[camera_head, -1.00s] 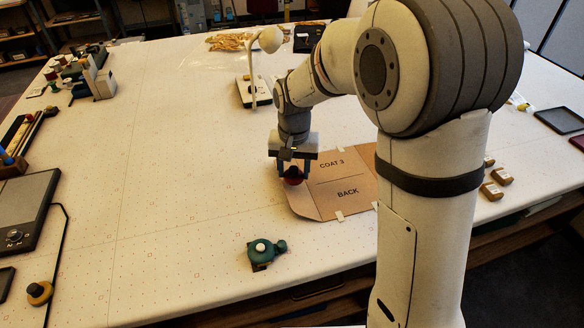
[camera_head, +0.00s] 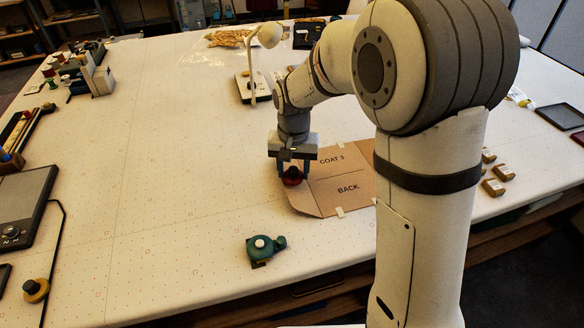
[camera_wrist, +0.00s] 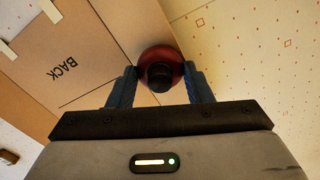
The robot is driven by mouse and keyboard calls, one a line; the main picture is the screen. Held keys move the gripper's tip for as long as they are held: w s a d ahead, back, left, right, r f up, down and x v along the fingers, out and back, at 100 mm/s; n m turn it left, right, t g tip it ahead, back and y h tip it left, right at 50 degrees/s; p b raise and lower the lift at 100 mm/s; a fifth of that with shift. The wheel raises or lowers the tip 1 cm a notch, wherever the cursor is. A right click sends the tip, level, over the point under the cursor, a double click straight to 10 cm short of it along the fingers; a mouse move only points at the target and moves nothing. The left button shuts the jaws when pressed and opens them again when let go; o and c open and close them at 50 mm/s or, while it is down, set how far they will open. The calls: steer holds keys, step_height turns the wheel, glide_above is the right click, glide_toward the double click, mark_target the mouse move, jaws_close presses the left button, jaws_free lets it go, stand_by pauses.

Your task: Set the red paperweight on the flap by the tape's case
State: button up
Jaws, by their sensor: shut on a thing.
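The red paperweight (camera_head: 292,180) has a dark knob on top. My gripper (camera_head: 292,172) is shut on it, and in the wrist view the two blue fingers (camera_wrist: 160,82) close on the red paperweight (camera_wrist: 161,59) from both sides. It is at the left edge of the brown card pattern marked COAT 3 and BACK (camera_head: 345,178), over a flap there; I cannot tell whether it touches the surface. The pattern also shows in the wrist view (camera_wrist: 95,60). The green tape case (camera_head: 262,247) with a pale round button lies on the table, nearer and apart from the pattern.
A white lamp (camera_head: 268,38) stands behind my gripper. Small wooden blocks (camera_head: 494,187) lie right of my arm. A dark scale-like device (camera_head: 22,210) and a yellow-based knob (camera_head: 36,289) are at the left. The white table (camera_head: 160,180) is clear between.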

steer(key=shift+f+b, duration=0.9)
steer(key=shift+f, duration=0.4)
steer(key=o, duration=1.2)
steer(key=shift+o, duration=0.2)
